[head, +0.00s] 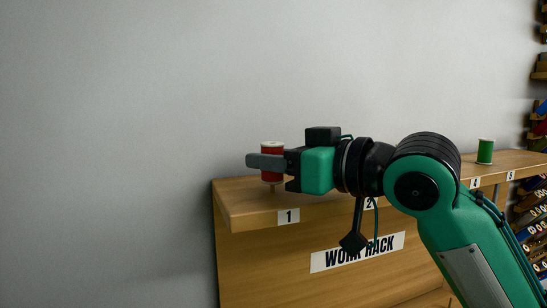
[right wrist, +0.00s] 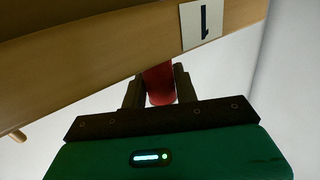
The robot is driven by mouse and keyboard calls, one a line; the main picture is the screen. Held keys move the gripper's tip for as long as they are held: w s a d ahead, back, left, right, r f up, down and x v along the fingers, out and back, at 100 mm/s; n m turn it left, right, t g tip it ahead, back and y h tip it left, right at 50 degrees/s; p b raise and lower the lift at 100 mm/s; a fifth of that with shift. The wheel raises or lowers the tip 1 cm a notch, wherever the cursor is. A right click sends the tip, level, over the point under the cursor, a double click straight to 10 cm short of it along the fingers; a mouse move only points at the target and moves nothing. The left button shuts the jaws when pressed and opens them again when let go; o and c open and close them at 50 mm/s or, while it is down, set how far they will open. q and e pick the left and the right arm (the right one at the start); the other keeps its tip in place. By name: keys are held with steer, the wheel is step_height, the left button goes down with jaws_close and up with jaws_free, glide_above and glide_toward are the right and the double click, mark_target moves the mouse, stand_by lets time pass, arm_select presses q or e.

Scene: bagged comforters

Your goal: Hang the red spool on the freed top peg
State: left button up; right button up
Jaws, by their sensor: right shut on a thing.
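The red spool (head: 273,149), with pale ends, is upright above the rack's top near label 1 in the head view. My right gripper (head: 265,162) is shut on it, one grey finger across its front. In the right wrist view the spool (right wrist: 158,84) sits between the two fingers (right wrist: 158,90). A short pale stem shows just under the spool in the head view; I cannot tell whether the spool is around the peg or only above it. My left gripper is not in view.
The wooden work rack (head: 245,210) has number labels along its top edge. A green spool (head: 485,151) stands on top near label 4. Shelves with several coloured spools (head: 541,130) are at the far right. A plain grey wall is behind; space left of the rack is clear.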

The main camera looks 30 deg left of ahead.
steer(key=shift+f+b, duration=0.4)
steer(key=shift+f, duration=0.3)
steer(key=o, duration=1.7)
steer(key=shift+c, duration=0.2)
steer(key=shift+d+r, duration=0.1)
steer(key=shift+s+d+r+p, duration=0.1)
steer(key=shift+d+r+p, duration=0.2)
steer(key=shift+d, duration=0.5)
steer(key=shift+s+d+r+p, duration=0.15)
steer(key=shift+d+r, duration=0.25)
steer(key=shift+d, duration=0.4)
steer(key=shift+s+d+r+p, duration=0.1)
steer(key=shift+d+r+p, duration=0.2)
steer(key=shift+d, duration=0.5)
steer(key=shift+d+b, duration=0.2)
steer(key=shift+b, duration=0.15)
steer(key=s+d+b, duration=0.2)
steer(key=d+b, duration=0.3)
steer(key=d, duration=0.8)
steer(key=shift+d+r+b, duration=0.15)
steer(key=shift+r+b, duration=0.2)
steer(key=shift+r, duration=0.05)
